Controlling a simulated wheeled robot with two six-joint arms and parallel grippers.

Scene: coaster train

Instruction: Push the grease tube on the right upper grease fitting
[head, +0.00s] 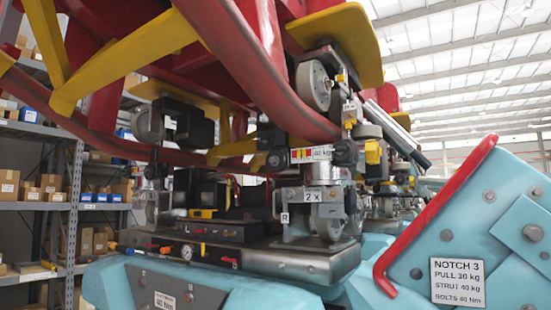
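Neither of my grippers shows in the head view. On the right side of the wheel assembly, an upper wheel (313,85) sits under a yellow plate. A metal block (351,108) with a small brass-coloured part stands just right of it; I cannot tell whether this is the right upper grease fitting. A lower wheel (328,222) hangs in a bracket near an "R" label (284,217).
A dark tray (215,240) with a gauge and coloured knobs lies below the assembly. Red and yellow train beams (255,75) hang low overhead. A teal panel (480,240) with a red lever (440,205) and a "NOTCH 3" sign fills the right. Shelves (35,195) stand at left.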

